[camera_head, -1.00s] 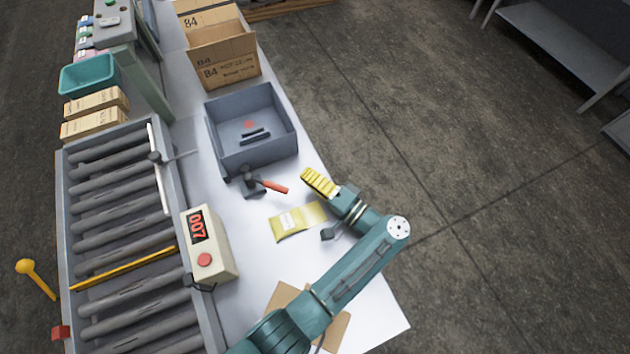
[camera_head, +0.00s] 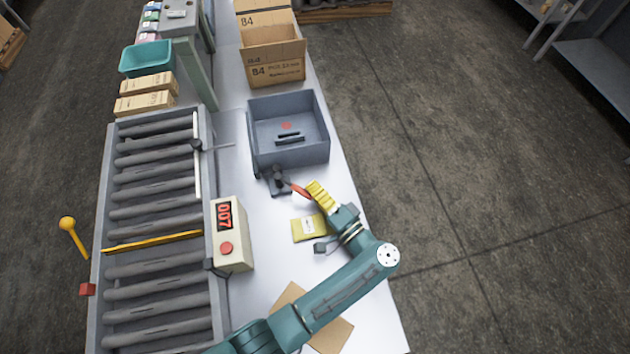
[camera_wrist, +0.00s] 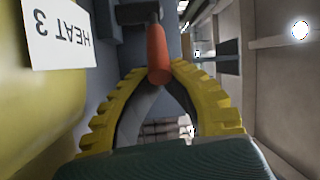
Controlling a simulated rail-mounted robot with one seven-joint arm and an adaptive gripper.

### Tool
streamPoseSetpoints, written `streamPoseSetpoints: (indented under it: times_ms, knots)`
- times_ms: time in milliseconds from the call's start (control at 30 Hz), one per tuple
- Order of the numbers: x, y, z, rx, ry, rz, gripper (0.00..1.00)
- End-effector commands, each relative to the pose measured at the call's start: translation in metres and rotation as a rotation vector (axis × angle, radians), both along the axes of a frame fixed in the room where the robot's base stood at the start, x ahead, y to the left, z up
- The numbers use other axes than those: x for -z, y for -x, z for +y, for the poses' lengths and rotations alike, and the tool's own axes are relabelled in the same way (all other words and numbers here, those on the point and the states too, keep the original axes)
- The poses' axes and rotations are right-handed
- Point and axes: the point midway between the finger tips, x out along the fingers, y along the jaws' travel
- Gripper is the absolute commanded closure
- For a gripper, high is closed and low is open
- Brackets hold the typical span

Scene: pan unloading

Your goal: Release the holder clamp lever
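The holder clamp (camera_head: 277,182) is a dark block at the near side of the grey bin. Its lever has an orange-red handle (camera_head: 300,191) pointing towards my gripper (camera_head: 320,194). In the wrist view the lever handle (camera_wrist: 158,55) comes down from the top, its rounded end between the yellow fingertips of my gripper (camera_wrist: 160,70). The tips sit close on both sides of the handle. Whether they press on it I cannot tell. The fingers bow apart lower down, with nothing else between them.
The grey bin (camera_head: 322,148) holds a dark bar and a red spot. A yellow packet (camera_head: 308,228) lies just below my gripper; its label reads HEAT 3 in the wrist view (camera_wrist: 60,40). A control box (camera_head: 231,236) and roller conveyor (camera_head: 218,310) stand left. The table's right edge is close.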

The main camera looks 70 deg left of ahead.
Motion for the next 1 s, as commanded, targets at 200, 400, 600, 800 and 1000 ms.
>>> streamPoseSetpoints:
  times_ms: [200,400,600,800,1000]
  knots:
    - [0.000,0.001,-0.002,-0.001,0.000,-0.001,1.00]
    - [0.000,-0.003,0.003,-0.001,0.000,-0.002,1.00]
    - [-0.004,-0.027,0.020,0.007,-0.001,-0.005,1.00]
    - [-0.005,-0.043,-0.032,0.011,-0.001,-0.001,1.00]
    - [-0.003,-0.055,-0.064,0.007,0.000,-0.003,1.00]
